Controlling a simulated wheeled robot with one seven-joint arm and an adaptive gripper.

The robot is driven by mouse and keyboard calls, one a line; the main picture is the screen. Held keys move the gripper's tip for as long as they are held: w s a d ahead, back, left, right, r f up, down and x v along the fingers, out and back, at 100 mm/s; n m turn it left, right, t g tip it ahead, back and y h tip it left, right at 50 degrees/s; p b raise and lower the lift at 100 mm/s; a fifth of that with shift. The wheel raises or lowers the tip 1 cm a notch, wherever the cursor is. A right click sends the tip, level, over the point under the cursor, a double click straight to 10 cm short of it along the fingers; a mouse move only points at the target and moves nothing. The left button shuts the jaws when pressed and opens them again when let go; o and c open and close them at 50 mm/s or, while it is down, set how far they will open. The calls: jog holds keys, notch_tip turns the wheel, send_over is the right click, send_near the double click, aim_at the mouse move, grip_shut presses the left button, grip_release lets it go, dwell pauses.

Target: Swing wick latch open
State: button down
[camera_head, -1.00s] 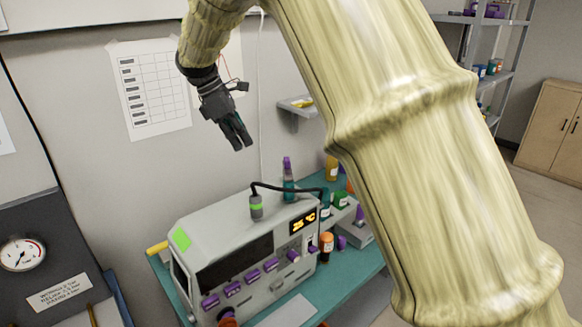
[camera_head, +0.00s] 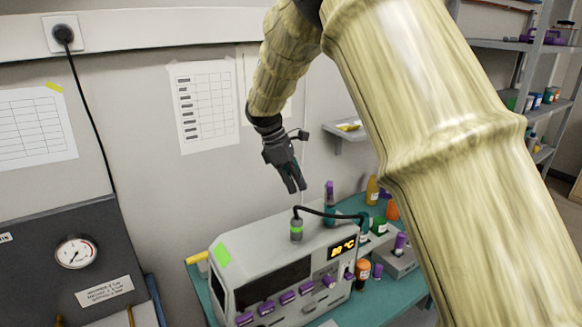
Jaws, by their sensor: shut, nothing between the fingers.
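My gripper (camera_head: 292,188) is black, points down and is shut and empty. It hangs in the air above the grey machine (camera_head: 232,278), apart from it. On the machine's top stands a grey cylinder with a green band (camera_head: 296,230), with a black cable curving to the right, just below my fingertips in the picture. I cannot make out which part is the wick latch.
The machine stands on a teal bench (camera_head: 403,298). Bottles and a grey block with a purple-topped piece (camera_head: 399,243) crowd its right side. A small wall shelf (camera_head: 345,131) is behind my gripper. A dark panel with a gauge (camera_head: 76,251) stands at left.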

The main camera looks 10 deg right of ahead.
aim_at(330, 191)
jog(key=p+x, duration=0.1)
jog(key=x, duration=0.1)
jog(key=shift+s+d+f, duration=0.1)
jog(key=shift+d+f, duration=0.1)
jog(key=shift+f, duration=0.05)
jog(key=shift+s+d+r+p, duration=0.1)
jog(key=shift+d+p, duration=0.2)
jog(key=shift+d, duration=0.25)
jog(key=shift+s+d+p, duration=0.15)
jog(key=shift+d+p, duration=0.1)
jog(key=shift+d, duration=0.3)
jog(key=shift+s+d, duration=0.25)
jog(key=shift+d, duration=0.45)
